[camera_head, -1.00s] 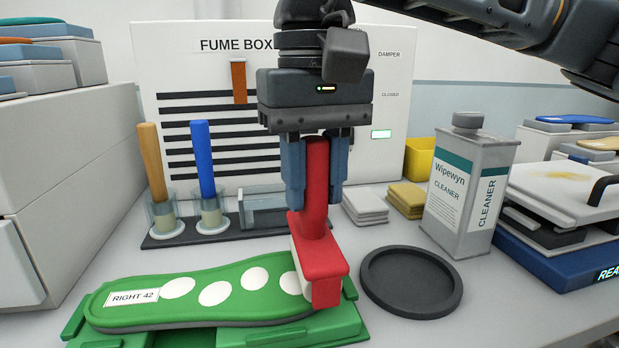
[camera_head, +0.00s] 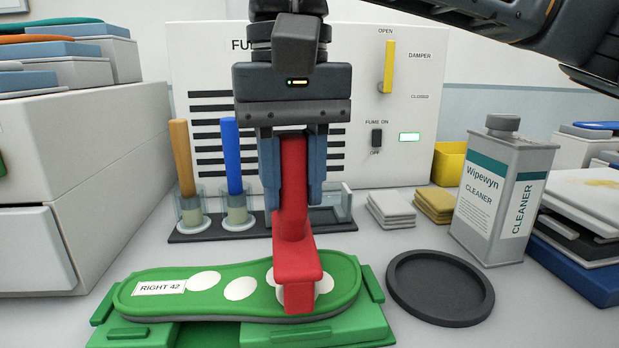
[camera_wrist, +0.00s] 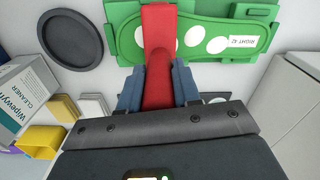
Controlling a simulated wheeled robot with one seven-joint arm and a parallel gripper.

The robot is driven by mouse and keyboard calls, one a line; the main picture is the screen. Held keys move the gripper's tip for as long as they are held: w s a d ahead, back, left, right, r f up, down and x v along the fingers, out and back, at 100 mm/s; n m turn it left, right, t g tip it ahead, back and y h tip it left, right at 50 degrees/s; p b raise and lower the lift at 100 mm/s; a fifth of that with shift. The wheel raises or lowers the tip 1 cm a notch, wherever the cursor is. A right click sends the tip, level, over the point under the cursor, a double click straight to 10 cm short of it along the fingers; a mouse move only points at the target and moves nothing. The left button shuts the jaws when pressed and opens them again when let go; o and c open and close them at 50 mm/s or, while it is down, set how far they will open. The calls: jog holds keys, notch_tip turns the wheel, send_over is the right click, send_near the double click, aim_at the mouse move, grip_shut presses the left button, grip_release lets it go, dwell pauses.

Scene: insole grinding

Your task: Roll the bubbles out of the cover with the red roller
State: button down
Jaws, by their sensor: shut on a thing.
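The red roller (camera_head: 295,225) is upright in my gripper (camera_head: 293,200), which is shut on its handle. It also shows in the wrist view (camera_wrist: 158,60). Its head is over the right part of the green insole cover (camera_head: 200,302), and touching or just above it, I cannot tell which. The cover has a "RIGHT 42" label (camera_head: 158,288) at its left end. Pale round bubbles (camera_head: 240,288) lie in a row along it. The roller head partly hides the rightmost ones. The insole rests in a green holder (camera_head: 372,322).
A round black dish (camera_head: 440,287) is right of the holder. A Wipewyn cleaner can (camera_head: 500,190) stands behind it, with grey pads (camera_head: 390,209) and yellow pads (camera_head: 434,204) nearby. Brushes in jars (camera_head: 232,175) stand behind the insole before the fume box (camera_head: 350,60).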

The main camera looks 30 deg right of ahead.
jog(key=w+a, duration=0.3)
jog(key=a, duration=0.7)
jog(key=shift+w, duration=0.35)
dwell(0.8)
jog(key=w+a+p, duration=0.1)
jog(key=w+a, duration=0.1)
jog(key=a, duration=0.4)
jog(key=shift+p, duration=0.35)
dwell(0.3)
jog(key=shift+d, duration=0.1)
